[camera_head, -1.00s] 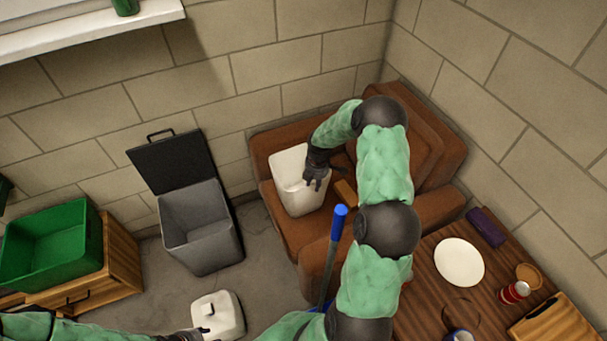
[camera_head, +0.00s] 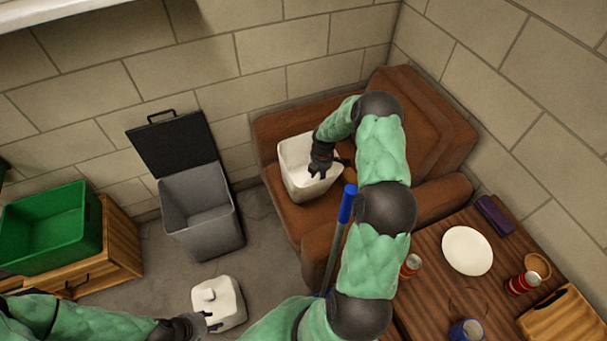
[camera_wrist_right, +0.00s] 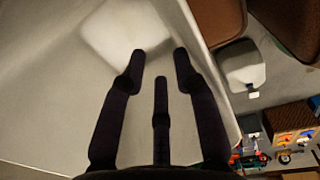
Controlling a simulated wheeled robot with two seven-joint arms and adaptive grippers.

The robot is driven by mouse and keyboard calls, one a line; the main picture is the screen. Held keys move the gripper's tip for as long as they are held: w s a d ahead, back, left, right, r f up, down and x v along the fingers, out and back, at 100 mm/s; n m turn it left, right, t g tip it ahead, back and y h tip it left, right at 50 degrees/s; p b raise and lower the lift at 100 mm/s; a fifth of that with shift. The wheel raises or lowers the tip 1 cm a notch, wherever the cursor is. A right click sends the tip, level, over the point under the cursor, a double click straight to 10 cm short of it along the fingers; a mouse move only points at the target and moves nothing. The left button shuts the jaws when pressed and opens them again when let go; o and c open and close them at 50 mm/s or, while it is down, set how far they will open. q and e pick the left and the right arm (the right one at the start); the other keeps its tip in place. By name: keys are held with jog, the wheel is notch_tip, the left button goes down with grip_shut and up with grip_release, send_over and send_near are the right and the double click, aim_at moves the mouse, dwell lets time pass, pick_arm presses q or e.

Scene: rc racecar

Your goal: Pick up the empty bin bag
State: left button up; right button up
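A white open-topped bin (camera_head: 292,165) stands on the brown armchair. I cannot make out a separate bag in it. My right gripper (camera_head: 318,172) is at the bin's right side, reaching over its opening. In the right wrist view its dark fingers (camera_wrist_right: 160,75) are spread and empty, over the pale inside (camera_wrist_right: 60,70) of the bin, with a lighter square bottom (camera_wrist_right: 125,38). My left gripper (camera_head: 207,325) is low, beside a white lid-like object (camera_head: 222,300) on the floor; its fingers are too small to read.
A grey bin (camera_head: 205,215) with its black lid (camera_head: 172,145) raised stands left of the armchair (camera_head: 425,120). A green crate (camera_head: 50,230) sits on a wooden cabinet (camera_head: 120,245). A table (camera_head: 430,285) with a plate and cans is at right. A blue-tipped pole (camera_head: 347,205) leans by my right arm.

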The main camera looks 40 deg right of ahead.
jog(key=shift+w+d+f, duration=0.1)
jog(key=shift+w+f, duration=0.15)
jog(key=shift+f, duration=0.3)
jog(key=shift+w+d+f, duration=0.1)
jog(key=shift+w+f, duration=0.15)
jog(key=shift+f, duration=0.25)
jog(key=shift+r, duration=0.1)
jog(key=shift+c, duration=0.9)
jog(key=shift+s, duration=0.1)
grip_shut()
pick_arm(q)
jog(key=shift+w+d+f, duration=0.15)
jog(key=shift+d+f, duration=0.05)
jog(key=shift+f, duration=0.25)
pick_arm(e)
jog(key=shift+s, duration=0.15)
jog(key=shift+o, duration=0.9)
grip_release()
jog(key=shift+r, duration=0.1)
